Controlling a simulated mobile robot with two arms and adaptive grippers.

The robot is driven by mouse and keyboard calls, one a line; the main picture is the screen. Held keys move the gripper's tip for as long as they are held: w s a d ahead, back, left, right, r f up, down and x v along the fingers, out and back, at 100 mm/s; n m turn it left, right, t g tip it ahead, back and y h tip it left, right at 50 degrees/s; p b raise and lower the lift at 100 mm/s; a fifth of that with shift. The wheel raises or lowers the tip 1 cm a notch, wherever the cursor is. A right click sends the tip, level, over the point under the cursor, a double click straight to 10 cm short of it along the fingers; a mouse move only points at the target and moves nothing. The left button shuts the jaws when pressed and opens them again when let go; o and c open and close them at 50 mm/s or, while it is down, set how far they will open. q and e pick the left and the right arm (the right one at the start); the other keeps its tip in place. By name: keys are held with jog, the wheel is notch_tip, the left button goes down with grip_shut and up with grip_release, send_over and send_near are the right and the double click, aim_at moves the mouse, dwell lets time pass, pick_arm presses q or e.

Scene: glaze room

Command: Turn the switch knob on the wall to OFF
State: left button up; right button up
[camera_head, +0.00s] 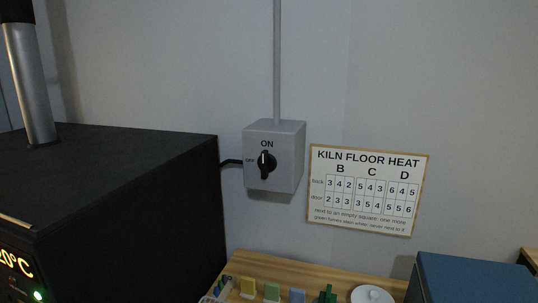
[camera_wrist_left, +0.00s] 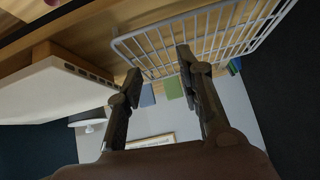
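The switch knob (camera_head: 266,165) is black and sits on the front of a grey box (camera_head: 284,178) on the wall. Its grip stands about upright, in line with the ON label above it; the OFF label is to its left. My left gripper (camera_wrist_left: 160,72) shows only in the left wrist view. Its two dark fingers are apart, with no object held between them. The knob is not visible in that view, so the gripper's distance from it cannot be told. My right gripper is in neither view.
A black kiln (camera_head: 130,190) with a lit display stands left of the box. A "KILN FLOOR HEAT" sign (camera_head: 367,189) hangs to its right. Below are a wooden table (camera_head: 262,269) with small coloured pieces and a blue block (camera_head: 470,280). A wire rack (camera_wrist_left: 205,35) lies beyond my left fingers.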

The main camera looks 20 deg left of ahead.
pick_arm(q)
jog(key=w+a+r+t+p, duration=0.1)
jog(key=w+r+t, duration=0.1)
jog(key=w+r, duration=0.4)
jog(key=w+a+r+t, duration=0.15)
jog(key=w+r, duration=0.25)
jog(key=r, duration=0.5)
jog(key=t+p, duration=0.2)
jog(key=t, duration=0.4)
send_near(263, 160)
jog(key=shift+n+h, duration=0.3)
jog(key=shift+n, duration=0.1)
jog(key=w+p, duration=0.5)
jog(key=w, duration=0.3)
jog(key=shift+w+r+p, duration=0.2)
jog(key=shift+w+p, duration=0.05)
jog(key=shift+p, duration=0.15)
jog(key=shift+w+f, duration=0.1)
jog(key=shift+w, duration=0.5)
jog(key=shift+c, duration=0.4)
grip_shut()
